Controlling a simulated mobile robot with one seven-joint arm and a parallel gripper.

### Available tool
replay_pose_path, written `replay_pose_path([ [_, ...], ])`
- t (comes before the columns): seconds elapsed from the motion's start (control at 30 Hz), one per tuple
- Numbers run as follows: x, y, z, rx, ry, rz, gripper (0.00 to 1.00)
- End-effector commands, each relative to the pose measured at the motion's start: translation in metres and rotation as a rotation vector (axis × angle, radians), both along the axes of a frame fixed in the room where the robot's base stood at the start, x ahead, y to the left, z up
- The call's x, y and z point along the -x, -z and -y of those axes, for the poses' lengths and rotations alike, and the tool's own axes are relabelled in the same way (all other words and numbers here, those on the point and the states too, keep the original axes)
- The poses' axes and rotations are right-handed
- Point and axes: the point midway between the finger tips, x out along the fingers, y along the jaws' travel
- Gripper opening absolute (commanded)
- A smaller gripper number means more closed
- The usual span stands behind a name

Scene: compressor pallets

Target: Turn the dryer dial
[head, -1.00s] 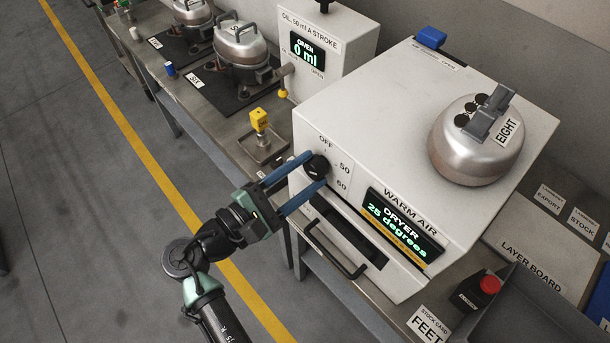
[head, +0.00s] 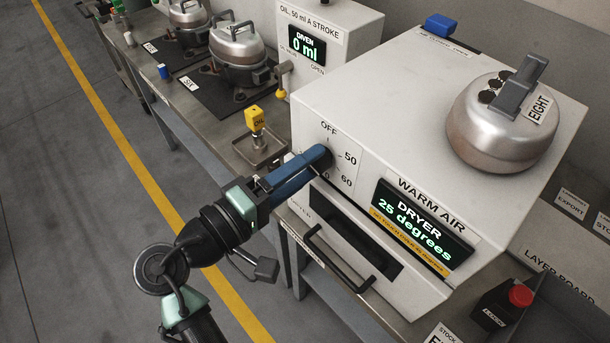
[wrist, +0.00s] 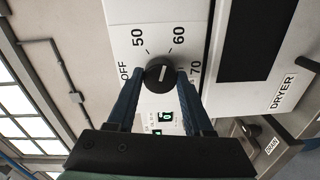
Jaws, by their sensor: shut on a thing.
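The dryer (head: 420,110) is a large white box. Its green display (head: 418,222) reads 25 degrees. The round black dial (wrist: 159,74) is on its front, ringed by OFF, 50, 60 and 70 in the wrist view. A pale mark on the dial face points roughly up, between 50 and 60 in that view. My gripper (head: 318,158) has its two blue fingers on either side of the dial and is shut on it. In the head view the fingers hide most of the dial.
The dryer's drawer handle (head: 338,260) juts out below the dial. A silver compressor (head: 503,125) labelled EIGHT stands on top. A yellow-topped part (head: 255,120) stands on the bench to the left. The floor in front is clear.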

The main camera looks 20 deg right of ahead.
Motion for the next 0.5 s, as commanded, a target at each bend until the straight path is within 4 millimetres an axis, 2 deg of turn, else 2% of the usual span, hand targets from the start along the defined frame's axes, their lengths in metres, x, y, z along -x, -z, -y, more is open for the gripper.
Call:
replay_pose_path([
  [0.03, 0.0004, 0.0048, 0.0, -0.013, 0.001, 0.032, 0.0],
  [0.2, 0.0004, 0.0037, 0.0001, -0.046, 0.001, 0.124, 0.0],
  [0.5, 0.0004, 0.0017, 0.0001, -0.077, 0.001, 0.207, 0.0],
])
